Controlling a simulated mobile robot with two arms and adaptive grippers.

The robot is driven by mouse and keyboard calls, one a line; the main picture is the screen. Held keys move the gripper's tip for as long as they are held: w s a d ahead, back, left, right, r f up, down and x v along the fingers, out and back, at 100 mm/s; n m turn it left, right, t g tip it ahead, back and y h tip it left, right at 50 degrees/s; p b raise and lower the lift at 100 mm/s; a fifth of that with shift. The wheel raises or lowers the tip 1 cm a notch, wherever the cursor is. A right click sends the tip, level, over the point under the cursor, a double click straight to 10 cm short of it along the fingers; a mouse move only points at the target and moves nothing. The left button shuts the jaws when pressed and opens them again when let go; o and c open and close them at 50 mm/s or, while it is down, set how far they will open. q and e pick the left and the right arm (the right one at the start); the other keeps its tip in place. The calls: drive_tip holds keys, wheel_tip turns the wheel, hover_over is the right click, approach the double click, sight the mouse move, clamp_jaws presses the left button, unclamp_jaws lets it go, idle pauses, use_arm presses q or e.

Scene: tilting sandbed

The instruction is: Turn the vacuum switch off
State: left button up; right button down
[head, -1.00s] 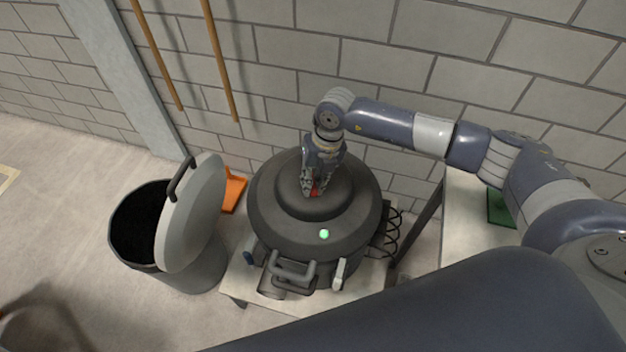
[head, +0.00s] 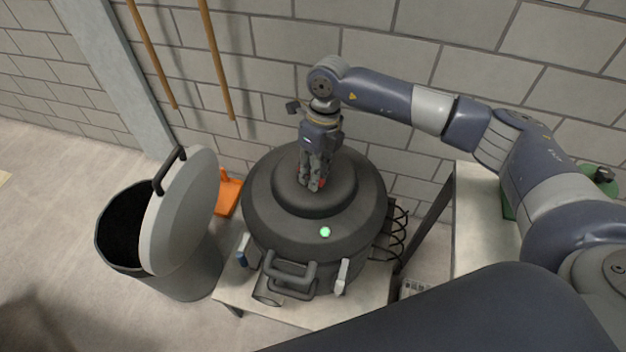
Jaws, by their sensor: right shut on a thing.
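The vacuum (head: 270,212) is a dark grey round drum with a stepped lid, standing on a light bench. A green light (head: 325,232) glows on the front of its lid. My right gripper (head: 314,188) points down onto the top of the lid. Its fingers are shut on a small red part, the switch (head: 323,183), which is mostly hidden between them. My left gripper is not in the view.
A grey bin (head: 185,277) with a tilted lid (head: 182,212) stands left of the bench (head: 335,312). An orange dustpan (head: 226,195) lies behind it. Two wooden poles (head: 217,62) lean on the block wall. A coiled black hose (head: 398,232) is right of the vacuum.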

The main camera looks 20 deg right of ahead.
drive_tip(key=n+b, duration=0.3)
drive_tip(key=shift+w+g, duration=0.2)
drive_tip(key=shift+g, duration=0.1)
drive_tip(key=shift+n+h+b, duration=0.3)
drive_tip(key=shift+n, duration=0.4)
drive_tip(key=shift+r, duration=0.1)
drive_tip(key=c, duration=1.8)
unclamp_jaws()
drive_tip(key=shift+d, duration=0.1)
drive_tip(key=shift+c, duration=0.2)
wheel_tip(320, 180, up, 12)
drive_tip(key=w+d, duration=0.1)
drive_tip(key=w, duration=0.1)
drive_tip(key=shift+s+d+f, duration=0.1)
drive_tip(key=shift+f, duration=0.1)
